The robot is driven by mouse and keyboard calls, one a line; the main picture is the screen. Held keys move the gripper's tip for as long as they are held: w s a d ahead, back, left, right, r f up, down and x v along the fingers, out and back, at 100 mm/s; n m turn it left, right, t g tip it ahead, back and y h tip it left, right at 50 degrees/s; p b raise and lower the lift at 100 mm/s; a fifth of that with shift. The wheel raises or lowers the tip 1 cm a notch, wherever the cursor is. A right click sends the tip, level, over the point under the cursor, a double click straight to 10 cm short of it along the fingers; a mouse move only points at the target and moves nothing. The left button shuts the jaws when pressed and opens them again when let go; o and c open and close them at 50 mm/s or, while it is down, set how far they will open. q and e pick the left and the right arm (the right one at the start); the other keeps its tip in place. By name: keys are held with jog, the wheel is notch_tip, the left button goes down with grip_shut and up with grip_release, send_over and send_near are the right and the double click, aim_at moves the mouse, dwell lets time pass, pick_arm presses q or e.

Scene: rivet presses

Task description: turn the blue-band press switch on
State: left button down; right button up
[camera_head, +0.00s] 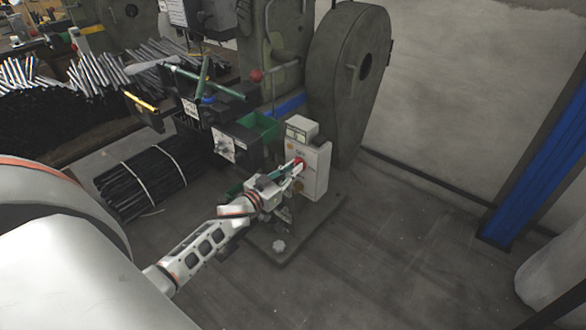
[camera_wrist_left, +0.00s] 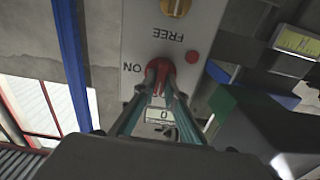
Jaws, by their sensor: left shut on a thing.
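The press with the blue band (camera_head: 287,106) stands at the top middle in the head view, with a white-grey control box (camera_head: 317,170) on its front. The red switch (camera_head: 300,163) is on the box face; in the wrist view the red switch (camera_wrist_left: 159,71) sits beside the upside-down "ON" marking. My left gripper (camera_head: 294,171) reaches the box from the lower left, its fingers shut around the red switch. In the wrist view the left gripper's fingers (camera_wrist_left: 156,92) close in on the knob and partly hide it, so I cannot tell its setting. My right gripper is not in view.
A brass-coloured knob (camera_wrist_left: 176,7) marked "FREE" and a small red button (camera_wrist_left: 192,57) are near the switch. A large grey flywheel guard (camera_head: 345,80) stands behind the box. Bundles of dark rods (camera_head: 150,180) lie at left.

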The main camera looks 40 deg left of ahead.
pick_arm(q)
jog(key=m, duration=0.6)
jog(key=m+b, duration=0.1)
jog(key=m, duration=0.4)
jog(key=m+b, duration=0.1)
jog(key=m, duration=0.5)
jog(key=shift+d+f+m, duration=0.25)
jog(key=shift+f+m, duration=0.05)
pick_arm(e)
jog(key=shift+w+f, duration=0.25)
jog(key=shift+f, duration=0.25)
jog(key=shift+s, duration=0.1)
pick_arm(q)
jog(key=c, duration=2.1)
grip_release()
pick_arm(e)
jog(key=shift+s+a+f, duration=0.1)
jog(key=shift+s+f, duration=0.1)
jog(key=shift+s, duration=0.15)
